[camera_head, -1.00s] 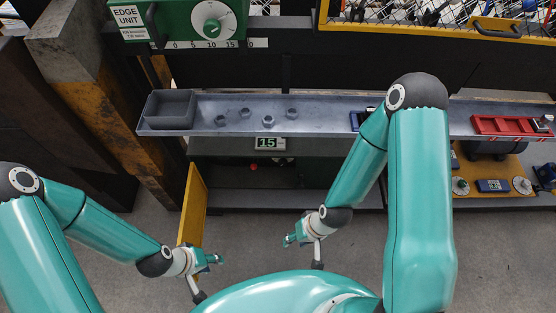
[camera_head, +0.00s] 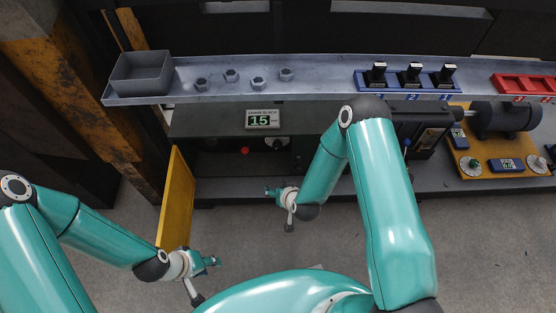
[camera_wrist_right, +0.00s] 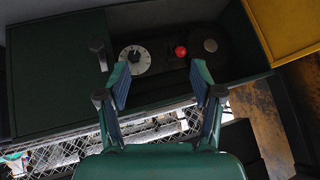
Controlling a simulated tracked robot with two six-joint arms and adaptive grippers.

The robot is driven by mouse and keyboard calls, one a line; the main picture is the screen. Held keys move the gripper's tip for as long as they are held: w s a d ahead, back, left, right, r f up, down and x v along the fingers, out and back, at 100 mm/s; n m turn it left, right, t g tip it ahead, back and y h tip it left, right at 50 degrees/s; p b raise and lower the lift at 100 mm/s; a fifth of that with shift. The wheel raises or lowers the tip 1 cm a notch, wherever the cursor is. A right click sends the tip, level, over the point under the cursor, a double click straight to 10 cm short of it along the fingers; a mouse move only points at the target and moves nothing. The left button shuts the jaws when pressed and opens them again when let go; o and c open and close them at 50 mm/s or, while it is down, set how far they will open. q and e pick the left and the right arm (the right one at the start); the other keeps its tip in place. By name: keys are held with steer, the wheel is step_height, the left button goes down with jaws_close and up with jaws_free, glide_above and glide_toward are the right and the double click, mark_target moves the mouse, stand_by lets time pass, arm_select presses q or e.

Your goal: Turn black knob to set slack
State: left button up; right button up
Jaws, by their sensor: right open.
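The knob (camera_wrist_right: 135,58) is dark on a white round scale, inside an open low cabinet in the right wrist view. In the head view the knob (camera_head: 278,142) is small, beneath the display (camera_head: 262,119), which reads 15. My right gripper (camera_wrist_right: 160,75) is open and empty. Its fingers point into the cabinet opening, and the knob appears between them, slightly left of centre; I see no contact. In the head view my right gripper (camera_head: 271,192) is in front of the cabinet. My left gripper (camera_head: 211,261) is near the yellow door, and its finger opening is unclear.
A red button (camera_wrist_right: 181,51) and a dark round fitting (camera_wrist_right: 210,45) are beside the knob. The yellow door (camera_head: 176,200) stands open at left. Above the cabinet runs a grey shelf (camera_head: 210,93) with a bin (camera_head: 141,72), several nuts and a blue rack (camera_head: 408,80).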

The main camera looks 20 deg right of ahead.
steer(key=w+d+f+t+h+b, duration=0.25)
steer(key=w+f+t+b, duration=0.25)
steer(key=w+f+b, duration=0.45)
steer(key=t+h+b, duration=0.4)
steer(key=b, duration=0.6)
glide_toward(278, 148)
steer(key=shift+m, duration=0.4)
steer(key=b+x, duration=0.6)
steer(key=x, duration=0.3)
steer(key=shift+a+b, duration=0.1)
steer(key=shift+b, duration=0.2)
arm_select(q)
step_height(278, 148, down, 29)
steer(key=shift+f, duration=0.15)
arm_select(e)
steer(key=shift+w+r, duration=0.2)
steer(key=shift+w, duration=0.2)
steer(key=shift+c, duration=0.2)
steer(key=c, duration=1.1)
